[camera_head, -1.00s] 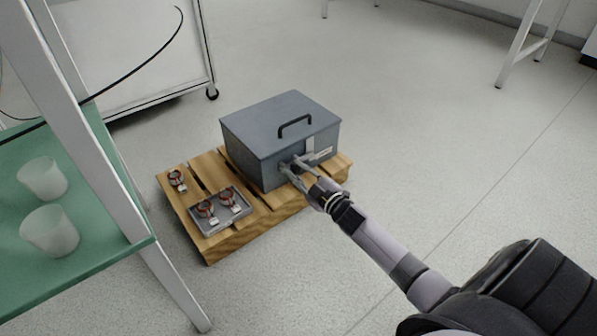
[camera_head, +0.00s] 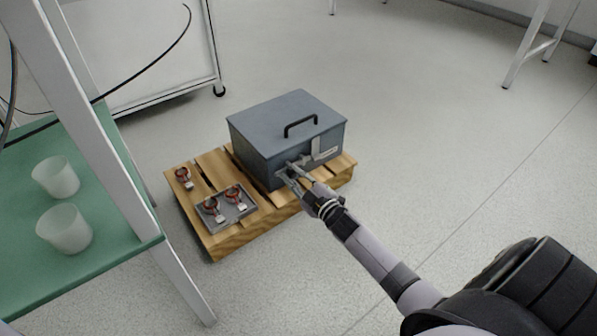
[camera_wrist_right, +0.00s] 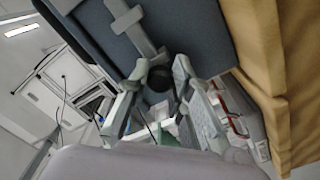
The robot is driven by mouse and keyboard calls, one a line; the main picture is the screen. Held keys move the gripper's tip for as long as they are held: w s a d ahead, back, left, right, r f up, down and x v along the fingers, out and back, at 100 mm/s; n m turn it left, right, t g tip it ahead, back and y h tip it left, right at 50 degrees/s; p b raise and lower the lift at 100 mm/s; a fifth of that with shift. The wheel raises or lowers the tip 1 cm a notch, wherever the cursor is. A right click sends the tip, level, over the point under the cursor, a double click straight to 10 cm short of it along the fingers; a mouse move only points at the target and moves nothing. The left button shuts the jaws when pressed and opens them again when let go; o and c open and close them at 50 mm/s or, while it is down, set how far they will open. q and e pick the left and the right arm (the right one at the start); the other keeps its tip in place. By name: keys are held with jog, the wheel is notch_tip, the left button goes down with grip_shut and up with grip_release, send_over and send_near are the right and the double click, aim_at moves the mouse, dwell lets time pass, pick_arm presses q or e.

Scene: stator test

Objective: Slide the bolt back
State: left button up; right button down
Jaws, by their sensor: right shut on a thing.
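A grey-blue metal box (camera_head: 265,128) with a black lid handle sits on a wooden pallet. Its front carries a light metal hasp plate (camera_head: 318,152); a metal strip also crosses the box in the right wrist view (camera_wrist_right: 132,24). My right gripper (camera_head: 287,172) is at the box front, left of the hasp plate. In the right wrist view its fingers (camera_wrist_right: 160,72) are closed around a dark round knob (camera_wrist_right: 160,80), seemingly the bolt's. The fingers hide most of the bolt, so its exact position cannot be told. My left gripper is not in view.
The pallet (camera_head: 235,240) also bears a grey tray (camera_head: 240,212) with copper-wound parts, and another such part (camera_head: 184,177) behind it. A green-topped table (camera_head: 110,235) with two white cups stands at the left.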

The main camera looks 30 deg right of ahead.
jog(key=c, duration=1.4)
grip_release()
jog(key=shift+a, duration=0.15)
jog(key=s, duration=0.8)
jog(key=s+d, duration=0.1)
jog(key=s, duration=0.3)
